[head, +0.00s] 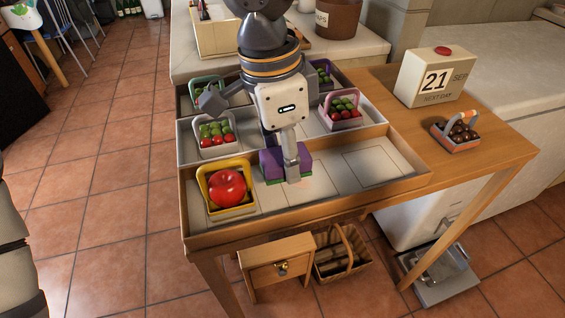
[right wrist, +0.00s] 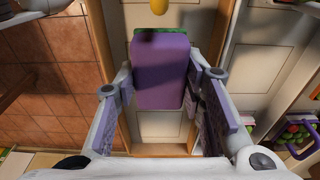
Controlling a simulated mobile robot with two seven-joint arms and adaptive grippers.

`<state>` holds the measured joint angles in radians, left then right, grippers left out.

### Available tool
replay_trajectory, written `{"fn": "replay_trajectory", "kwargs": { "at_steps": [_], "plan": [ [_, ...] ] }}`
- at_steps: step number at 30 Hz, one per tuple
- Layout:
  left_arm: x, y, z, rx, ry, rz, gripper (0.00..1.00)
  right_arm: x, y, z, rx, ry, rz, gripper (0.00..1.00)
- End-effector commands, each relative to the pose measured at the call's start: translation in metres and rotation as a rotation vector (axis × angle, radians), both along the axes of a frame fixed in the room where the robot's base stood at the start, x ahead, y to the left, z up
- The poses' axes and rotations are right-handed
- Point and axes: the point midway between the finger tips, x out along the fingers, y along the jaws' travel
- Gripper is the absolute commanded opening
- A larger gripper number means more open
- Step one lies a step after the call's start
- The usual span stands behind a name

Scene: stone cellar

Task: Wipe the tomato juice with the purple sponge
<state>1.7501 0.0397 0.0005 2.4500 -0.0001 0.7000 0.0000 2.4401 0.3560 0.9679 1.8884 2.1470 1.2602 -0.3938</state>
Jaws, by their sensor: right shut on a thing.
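The purple sponge (head: 270,164), with a green underside, is in the front row of the wooden tray (head: 330,207) in the head view. My right gripper (head: 291,176) reaches down over it and is shut on it. In the right wrist view the sponge (right wrist: 160,75) fills the space between the fingers. A faint pinkish patch (head: 318,182), possibly tomato juice, shows on the pale tray floor just right of the sponge. The gripper and sponge may hide more of it. I cannot tell whether the sponge touches the floor. My left gripper is not in view.
A yellow basket with a red tomato (head: 228,187) stands left of the sponge. Small fruit baskets (head: 341,112) stand in the rows behind. The front row's right side is bare. A calendar block (head: 434,77) and a small basket (head: 456,133) are on the table at right.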

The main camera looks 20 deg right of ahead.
Motion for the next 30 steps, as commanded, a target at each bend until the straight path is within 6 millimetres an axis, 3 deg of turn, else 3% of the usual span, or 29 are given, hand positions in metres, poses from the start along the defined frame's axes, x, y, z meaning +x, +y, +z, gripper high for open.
{"fn": "replay_trajectory", "kwargs": {
  "at_steps": [13, 30],
  "plan": [
    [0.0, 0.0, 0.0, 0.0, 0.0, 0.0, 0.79, -0.004, -0.005, 0.038, 0.0, -0.001, -0.006, 0.1],
    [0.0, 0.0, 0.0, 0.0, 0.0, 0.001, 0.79, -0.004, -0.005, 0.042, 0.0, 0.0, -0.007, 0.1]
  ]
}}
